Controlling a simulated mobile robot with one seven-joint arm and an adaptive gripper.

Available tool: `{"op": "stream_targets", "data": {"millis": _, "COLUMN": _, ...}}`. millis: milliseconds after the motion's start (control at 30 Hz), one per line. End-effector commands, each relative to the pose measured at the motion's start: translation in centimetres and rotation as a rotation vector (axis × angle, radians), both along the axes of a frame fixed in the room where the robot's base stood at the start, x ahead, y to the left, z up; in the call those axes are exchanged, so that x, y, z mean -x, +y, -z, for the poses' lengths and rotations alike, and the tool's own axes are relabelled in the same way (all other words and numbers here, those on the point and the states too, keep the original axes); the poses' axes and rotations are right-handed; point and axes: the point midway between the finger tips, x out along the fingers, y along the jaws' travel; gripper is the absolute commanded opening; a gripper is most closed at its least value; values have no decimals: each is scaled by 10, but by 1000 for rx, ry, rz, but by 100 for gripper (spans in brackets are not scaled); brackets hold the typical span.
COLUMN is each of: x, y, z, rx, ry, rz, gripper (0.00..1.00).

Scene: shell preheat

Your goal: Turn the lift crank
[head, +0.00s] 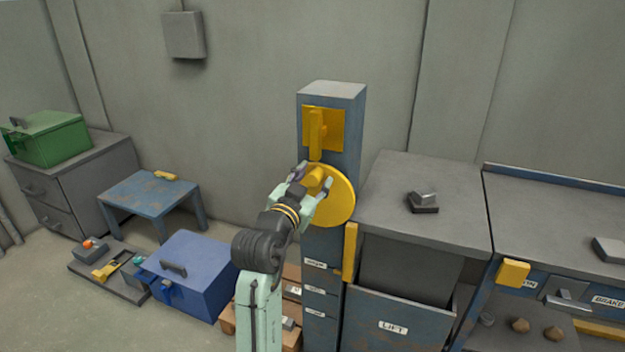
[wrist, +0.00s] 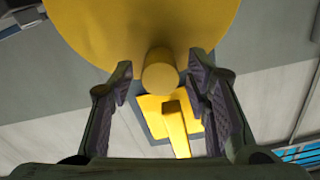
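The lift crank is a yellow disc (head: 338,200) on the front of a blue-grey post (head: 333,92). A short round yellow handle (wrist: 160,72) sticks out of the disc toward my gripper. My gripper (head: 313,180) is at the disc, and in the wrist view its two fingers (wrist: 161,80) stand open, one on each side of the handle. A gap shows on both sides, so the fingers do not visibly touch it. Above the disc on the post is a yellow plate with a lever (head: 317,135). My gripper covers part of the disc in the head view.
A bin labelled LIFT (head: 393,327) stands right of the post under a grey counter (head: 440,215). A blue toolbox (head: 192,272), a small blue table (head: 150,192) and a green box (head: 48,140) are at left. Open floor lies at the lower left.

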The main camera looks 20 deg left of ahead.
Motion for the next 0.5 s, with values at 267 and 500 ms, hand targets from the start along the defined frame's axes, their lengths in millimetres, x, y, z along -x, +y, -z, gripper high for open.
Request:
{"op": "stream_targets", "data": {"millis": 267, "x": 0, "y": 0, "z": 0, "rx": 0, "ry": 0, "rz": 0, "gripper": 24}}
{"op": "stream_targets", "data": {"millis": 500, "x": 0, "y": 0, "z": 0, "rx": 0, "ry": 0, "rz": 0, "gripper": 8}}
